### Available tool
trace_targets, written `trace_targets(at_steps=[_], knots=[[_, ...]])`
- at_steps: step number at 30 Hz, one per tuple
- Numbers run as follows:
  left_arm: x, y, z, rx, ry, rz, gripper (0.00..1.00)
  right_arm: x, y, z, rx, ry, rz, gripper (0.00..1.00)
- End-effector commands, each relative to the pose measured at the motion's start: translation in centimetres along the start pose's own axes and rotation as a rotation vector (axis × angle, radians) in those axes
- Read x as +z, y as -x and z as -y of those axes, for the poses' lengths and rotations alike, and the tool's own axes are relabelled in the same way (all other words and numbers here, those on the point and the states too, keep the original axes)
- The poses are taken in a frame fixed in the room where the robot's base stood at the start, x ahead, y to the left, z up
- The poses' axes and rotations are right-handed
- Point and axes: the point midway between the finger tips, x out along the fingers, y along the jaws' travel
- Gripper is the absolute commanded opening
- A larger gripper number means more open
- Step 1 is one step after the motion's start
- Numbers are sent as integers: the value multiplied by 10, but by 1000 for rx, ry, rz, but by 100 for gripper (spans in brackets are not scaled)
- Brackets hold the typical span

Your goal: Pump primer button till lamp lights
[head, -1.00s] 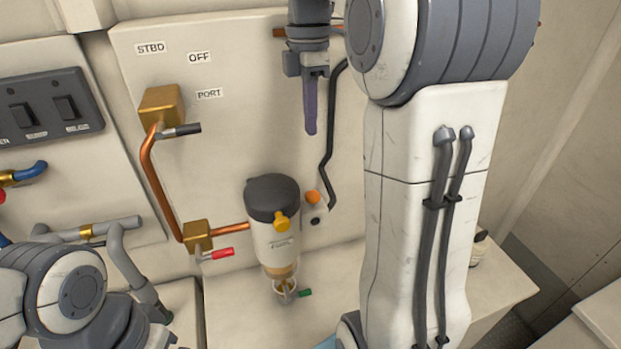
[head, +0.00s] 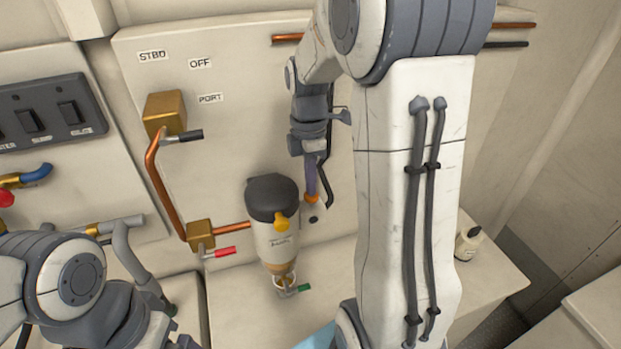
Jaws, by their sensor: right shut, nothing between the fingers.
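A fuel filter (head: 274,240) with a dark cap and pale body is mounted on the cream panel. I cannot tell which is the button or the lamp, or whether anything is lit. My right gripper (head: 311,188) is shut and empty, pointing down. Its tips overlap the top of the orange piece; contact is unclear.
A brass valve (head: 164,113) with a dark lever and copper pipe (head: 160,190) stands left of the filter. A red lever (head: 219,252) and green lever (head: 303,288) stick out nearby. A switch panel (head: 48,115) is at left. A white bottle (head: 468,243) stands right.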

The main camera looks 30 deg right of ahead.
Motion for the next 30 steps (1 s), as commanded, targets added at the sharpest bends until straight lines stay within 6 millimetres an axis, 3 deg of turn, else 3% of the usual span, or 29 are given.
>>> trace_targets(at_steps=[8,14,25,30], knots=[[0,-2,0,0,0,0,100,0,-2,0,-1,0,0,0],[1,-15,1,0,0,0,100,0,-23,-1,-2,1,-1,0],[1,-10,1,0,-1,0,100,-1,-20,-1,-6,1,-1,0],[0,7,0,0,0,0,100,-4,-2,0,-5,6,-1,0]])
